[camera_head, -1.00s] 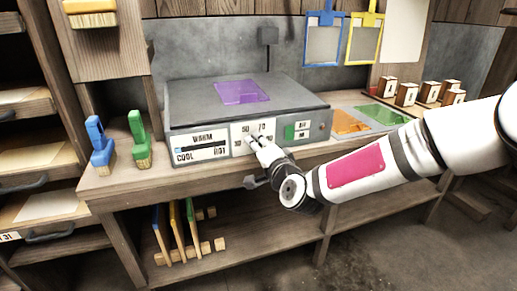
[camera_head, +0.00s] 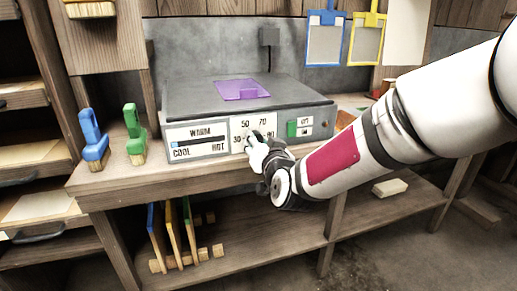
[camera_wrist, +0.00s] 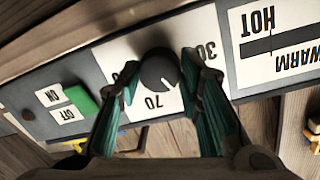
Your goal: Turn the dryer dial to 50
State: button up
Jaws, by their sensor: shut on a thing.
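The grey dryer (camera_head: 180,107) stands on the wooden bench, its front panel towards me. Its round dark dial (camera_wrist: 158,70) sits on a white number plate (camera_head: 239,124), which reads upside down in the wrist view. My gripper (camera_wrist: 160,72) has one finger on each side of the dial and is shut on it. A small white mark on the dial points to the lower right in the wrist view, between the 70 and the 30. The spot for 50 there is hidden behind the right finger. In the head view, my gripper (camera_head: 257,143) covers most of the dial.
A WARM/COOL/HOT gauge (camera_head: 197,142) is left of the dial, and a green ON/OFF switch (camera_head: 292,129) is right of it. A purple sheet (camera_head: 241,89) lies on the dryer. Blue (camera_head: 92,135) and green (camera_head: 134,133) brushes stand at left. My arm hides the bench's right side.

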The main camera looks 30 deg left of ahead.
jog(key=shift+f+n+b, duration=0.1)
jog(key=shift+n+b, duration=0.2)
jog(key=shift+n, duration=0.1)
jog(key=o, duration=1.2)
jog(key=shift+c, duration=0.2)
jog(key=v, duration=1.2)
jog(key=shift+f, duration=0.1)
